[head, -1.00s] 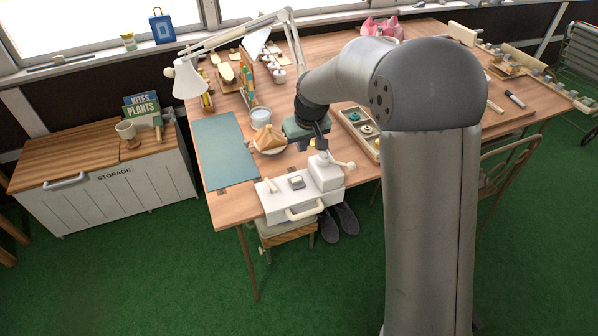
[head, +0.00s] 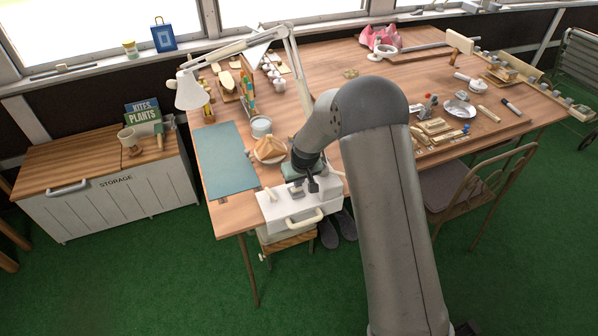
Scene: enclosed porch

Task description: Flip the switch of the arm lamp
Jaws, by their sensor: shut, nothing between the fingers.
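The white arm lamp stands at the back left of the table, its shade (head: 189,90) hanging over the left edge and its jointed arm (head: 235,46) reaching right. Its lower bar (head: 299,74) runs down behind my arm, which hides its lower end. I cannot make out the lamp's switch. My gripper (head: 313,187) is shut and empty, pointing down over the white box with a drawer handle (head: 282,211) at the table's front edge. I cannot tell whether it touches the box. A small raised block (head: 296,189) on the box shows left of my gripper.
A plate with a sandwich (head: 269,149) and a cup (head: 261,127) stand close behind my gripper. A teal mat (head: 225,165) lies to the left. A board with small parts (head: 440,130) is on the right. A chair (head: 455,190) stands at the right front.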

